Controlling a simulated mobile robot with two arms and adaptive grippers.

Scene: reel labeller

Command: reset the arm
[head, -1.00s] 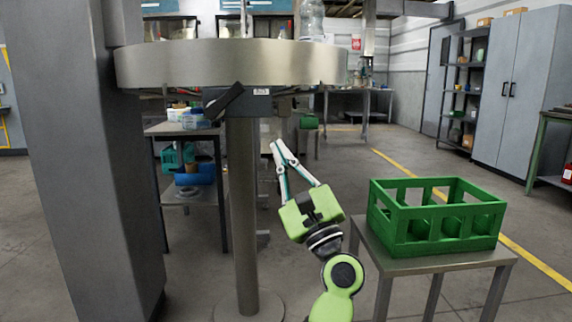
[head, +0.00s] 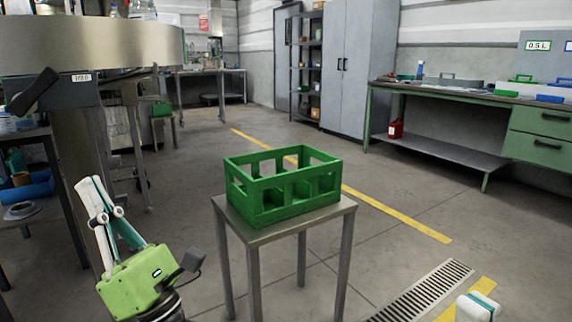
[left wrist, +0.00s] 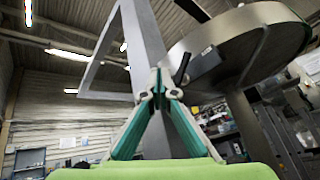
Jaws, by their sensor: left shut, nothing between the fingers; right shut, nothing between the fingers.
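My left gripper (head: 88,184) is at the lower left of the head view, with a green body and white and teal fingers pointing up. Its fingers are shut with nothing between them. The left wrist view shows the same fingers (left wrist: 159,84) meeting at their tips, with empty air around them. A small white and dark tip of my right gripper (head: 479,305) shows at the lower right edge of the head view. It is shut and empty; the rest of that arm is out of frame.
A green crate (head: 285,212) stands on a small metal table (head: 336,208) right of my left gripper. A round steel turntable (head: 90,42) is at the upper left. A green workbench (head: 440,98) and grey cabinet (head: 360,70) stand behind. Open floor lies right of the crate.

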